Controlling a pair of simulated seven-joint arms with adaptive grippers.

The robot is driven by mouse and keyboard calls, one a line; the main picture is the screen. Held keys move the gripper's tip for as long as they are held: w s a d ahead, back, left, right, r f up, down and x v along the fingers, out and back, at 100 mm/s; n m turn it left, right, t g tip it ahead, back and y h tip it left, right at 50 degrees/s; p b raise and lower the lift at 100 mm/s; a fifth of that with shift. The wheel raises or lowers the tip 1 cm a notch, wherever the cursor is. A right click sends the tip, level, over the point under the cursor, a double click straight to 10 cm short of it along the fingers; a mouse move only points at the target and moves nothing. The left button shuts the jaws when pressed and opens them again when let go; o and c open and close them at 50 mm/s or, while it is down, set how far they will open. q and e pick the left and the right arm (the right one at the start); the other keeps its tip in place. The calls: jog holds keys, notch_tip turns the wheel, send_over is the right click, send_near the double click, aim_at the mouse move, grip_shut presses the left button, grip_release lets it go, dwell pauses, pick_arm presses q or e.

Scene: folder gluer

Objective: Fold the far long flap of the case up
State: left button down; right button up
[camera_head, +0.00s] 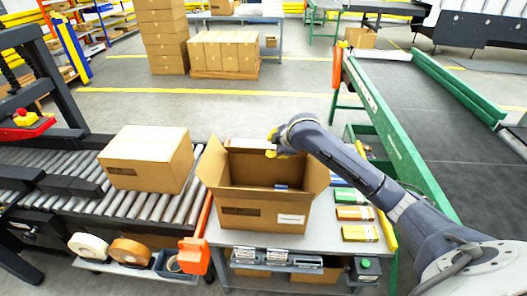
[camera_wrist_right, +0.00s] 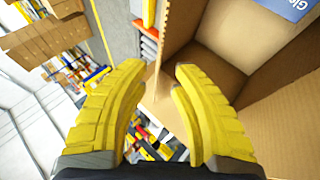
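The open brown case (camera_head: 262,211) stands on the grey table, its left and right flaps spread outward. Its far long flap (camera_head: 247,146) shows at the back edge, partly hidden by my gripper; I cannot tell its exact angle. My right gripper (camera_head: 272,148) is at the right part of that far edge. In the right wrist view, its yellow fingers (camera_wrist_right: 157,72) are apart, with cardboard of the case (camera_wrist_right: 215,92) behind and beside the right finger. I cannot tell whether they touch it. Something blue lies inside the case. My left gripper is not in view.
A closed carton (camera_head: 148,160) sits on the roller conveyor (camera_head: 75,205) to the left. Small coloured boxes (camera_head: 354,213) lie right of the case. A green-sided belt conveyor (camera_head: 385,120) stands farther right. Tape rolls (camera_head: 130,252) sit on a low front shelf.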

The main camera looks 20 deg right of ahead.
aim_at(263, 151)
jog(key=x, duration=1.1)
jog(key=shift+c, duration=0.2)
grip_shut()
